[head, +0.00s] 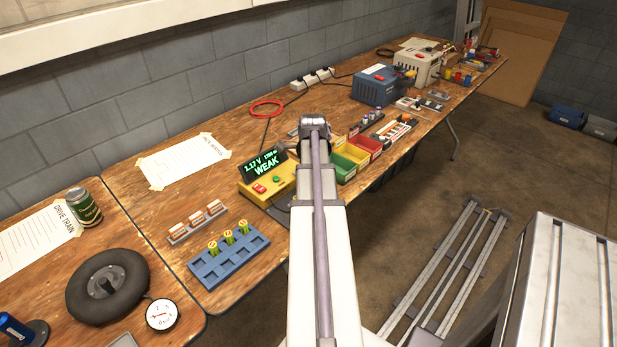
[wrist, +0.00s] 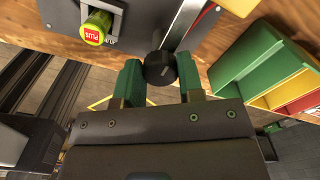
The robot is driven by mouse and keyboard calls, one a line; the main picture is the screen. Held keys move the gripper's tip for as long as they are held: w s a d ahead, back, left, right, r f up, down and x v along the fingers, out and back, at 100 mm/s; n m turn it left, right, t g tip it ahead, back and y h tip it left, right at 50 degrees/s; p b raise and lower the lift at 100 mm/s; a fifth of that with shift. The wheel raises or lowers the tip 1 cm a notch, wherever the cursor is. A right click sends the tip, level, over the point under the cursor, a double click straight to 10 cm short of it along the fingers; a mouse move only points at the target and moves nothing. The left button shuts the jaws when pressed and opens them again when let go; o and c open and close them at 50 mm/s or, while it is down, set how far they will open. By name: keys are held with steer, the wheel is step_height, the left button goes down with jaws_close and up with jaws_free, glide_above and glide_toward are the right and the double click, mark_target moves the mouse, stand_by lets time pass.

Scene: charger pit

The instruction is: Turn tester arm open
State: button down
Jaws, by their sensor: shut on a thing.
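The yellow tester (head: 264,183) stands on the bench in the head view, its green display reading 1.17 V and WEAK. In the wrist view, a dark round knob (wrist: 160,68) sits at the tester's edge beside a grey metal strip, which may be the tester arm. My gripper (wrist: 160,76) has its two green fingers on either side of the knob, shut on it. A yellow-green battery (wrist: 95,28) lies end-on in a holder to the left. In the head view my arm hides the gripper and the knob.
Green, yellow and red bins (wrist: 262,68) stand just right of my gripper in the wrist view. A blue battery tray (head: 228,257) holds several cells left of the tester. A red cable coil (head: 266,108) lies behind it.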

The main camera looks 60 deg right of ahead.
steer(key=c, duration=0.7)
jaws_free()
steer(key=shift+c, duration=0.2)
step_height(320, 180, up, 11)
steer(key=p, duration=1)
steer(key=shift+p, duration=0.4)
steer(key=shift+f, duration=0.1)
